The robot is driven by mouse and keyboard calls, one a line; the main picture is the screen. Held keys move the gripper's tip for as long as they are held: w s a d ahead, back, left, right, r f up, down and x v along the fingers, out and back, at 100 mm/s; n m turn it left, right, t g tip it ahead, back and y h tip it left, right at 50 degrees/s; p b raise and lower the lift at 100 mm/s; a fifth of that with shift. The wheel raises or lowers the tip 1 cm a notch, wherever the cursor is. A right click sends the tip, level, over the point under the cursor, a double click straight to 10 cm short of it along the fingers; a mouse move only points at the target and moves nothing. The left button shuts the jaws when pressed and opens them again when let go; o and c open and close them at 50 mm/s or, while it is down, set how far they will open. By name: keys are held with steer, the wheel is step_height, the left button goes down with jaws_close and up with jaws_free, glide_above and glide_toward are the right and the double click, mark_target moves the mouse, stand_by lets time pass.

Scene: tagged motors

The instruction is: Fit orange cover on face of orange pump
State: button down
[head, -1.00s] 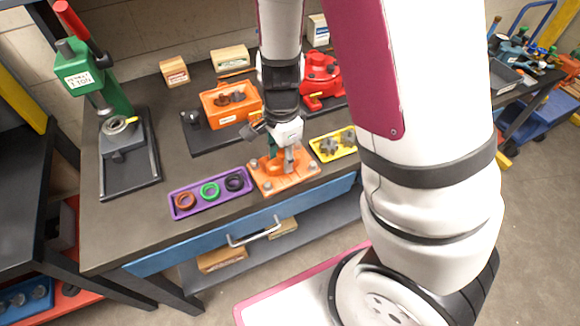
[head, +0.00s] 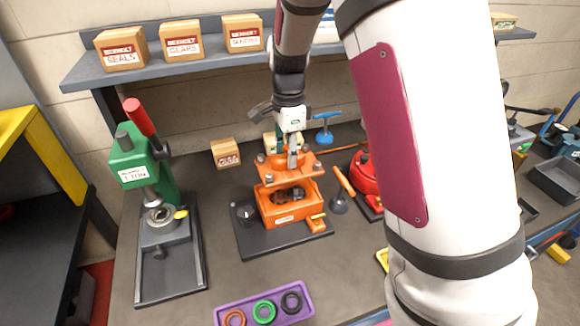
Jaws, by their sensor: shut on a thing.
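The orange cover (head: 268,178) is a flat plate with a raised middle and studs near its corners. My gripper (head: 292,155) is shut on the raised middle of the cover from above. The orange pump (head: 278,212) sits on a dark base plate (head: 258,247), with its open face toward the camera and dark gears (head: 290,194) showing inside. In the head view the cover is above the pump's upper part; I cannot tell whether they touch. The far side of the cover and the pump's back are hidden.
A green press (head: 150,175) stands at left. A purple tray (head: 250,306) with three rings lies in front. A red machine (head: 364,172) is at right, partly hidden by my arm. A shelf with boxes (head: 182,40) runs behind. Bench room lies between press and pump.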

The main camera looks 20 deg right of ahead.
steer(key=shift+w+r, duration=0.2)
steer(key=shift+w, duration=0.2)
steer(key=shift+f+b, duration=0.3)
steer(key=shift+f, duration=0.3)
steer(key=shift+f+b, duration=0.7)
steer(key=shift+f, duration=1)
steer(key=shift+f+b, duration=0.7)
steer(key=shift+f, duration=2.4)
steer(key=c, duration=1.1)
jaws_free()
steer(key=shift+s+f, duration=0.1)
step_height(320, 180, up, 6)
steer(key=p, duration=0.3)
